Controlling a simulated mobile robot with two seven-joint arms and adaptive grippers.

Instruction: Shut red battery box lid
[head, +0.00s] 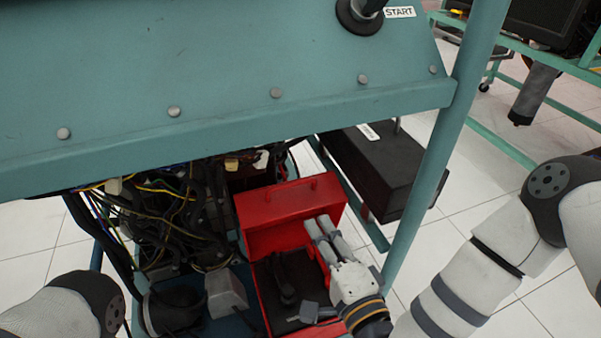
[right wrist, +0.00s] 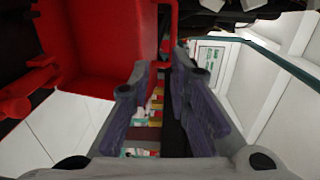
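The red battery box (head: 262,300) sits low in the engine trainer frame, its dark inside showing. Its red lid (head: 272,215) stands raised at the back, with a handle on its upper edge. My right gripper (head: 322,225) is over the right side of the box, its fingers pointing up toward the lid's right part. In the right wrist view the fingers (right wrist: 165,95) are apart with no object clearly held, and the lid (right wrist: 95,35) fills the upper left, close to them. Whether they touch it cannot be told. My left gripper is not in view.
A teal panel (head: 230,90) overhangs the box, and a teal post (head: 432,170) stands to its right. Tangled wires (head: 165,215) lie left of the box. A black box (head: 380,170) sits behind it on the right. White floor is open at right.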

